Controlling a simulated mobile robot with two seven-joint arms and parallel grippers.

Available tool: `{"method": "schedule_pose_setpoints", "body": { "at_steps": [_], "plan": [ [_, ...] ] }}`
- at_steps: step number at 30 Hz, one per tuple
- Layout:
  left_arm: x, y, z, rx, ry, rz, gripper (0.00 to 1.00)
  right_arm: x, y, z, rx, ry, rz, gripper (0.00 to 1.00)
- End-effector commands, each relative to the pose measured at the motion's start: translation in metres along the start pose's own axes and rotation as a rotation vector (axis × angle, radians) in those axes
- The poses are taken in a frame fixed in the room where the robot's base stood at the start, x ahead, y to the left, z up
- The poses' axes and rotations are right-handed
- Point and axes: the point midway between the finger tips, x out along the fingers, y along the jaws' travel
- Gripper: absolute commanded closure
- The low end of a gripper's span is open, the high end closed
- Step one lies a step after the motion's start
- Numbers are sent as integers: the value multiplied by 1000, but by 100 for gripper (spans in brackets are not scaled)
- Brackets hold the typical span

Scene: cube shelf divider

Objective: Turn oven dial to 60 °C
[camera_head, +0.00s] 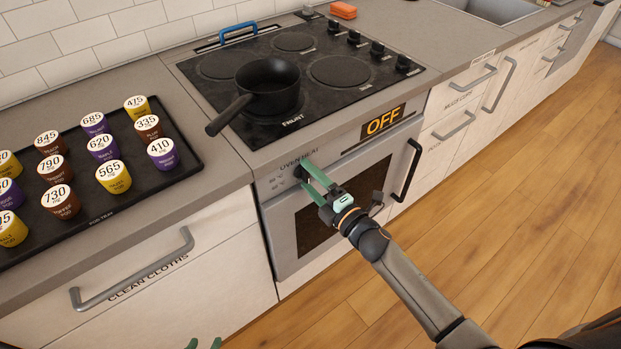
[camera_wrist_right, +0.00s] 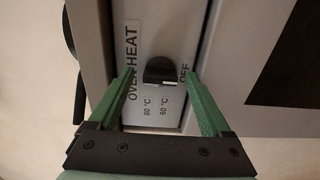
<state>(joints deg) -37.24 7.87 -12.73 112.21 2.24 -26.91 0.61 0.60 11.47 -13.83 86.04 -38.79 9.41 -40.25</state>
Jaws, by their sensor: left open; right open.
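The oven dial (camera_wrist_right: 159,70) is a small black knob on the pale OVEN HEAT panel. In the right wrist view it sits between the open fingers of my right gripper (camera_wrist_right: 160,80), with gaps visible on both sides. A small pale mark shows on its lower edge. The labels 60 °C (camera_wrist_right: 164,110), 80 °C and OFF surround it. The oven display (camera_head: 383,121) reads OFF. In the head view my right gripper (camera_head: 309,169) is at the oven's upper left front, partly hiding the dial. My left gripper (camera_head: 204,344) shows only its green fingertips, apart, at the bottom edge.
The oven door handle (camera_head: 407,170) sticks out right of my right gripper. A black pan (camera_head: 267,86) stands on the cooktop (camera_head: 340,72), its handle over the front left. A black tray (camera_head: 190,164) of labelled pods lies left. Open floor lies in front of the cabinets.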

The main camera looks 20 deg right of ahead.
Motion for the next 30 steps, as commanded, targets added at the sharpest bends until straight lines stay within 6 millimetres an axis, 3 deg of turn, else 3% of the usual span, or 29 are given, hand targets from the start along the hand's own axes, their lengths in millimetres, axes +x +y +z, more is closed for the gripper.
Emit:
{"method": "schedule_pose_setpoints", "body": {
  "at_steps": [7, 27, 30],
  "plan": [
    [-1, 0, -4, -1, 7, 0, 50, 0, 0, 0, 0, 0, -1, 19],
    [-1, 1, -3, -1, 8, 1, 50, 0, 0, 0, 0, 0, -1, 94],
    [-1, 1, -2, -1, 5, 1, 50, 0, 0, 0, 0, 0, -1, 100]
  ]
}}
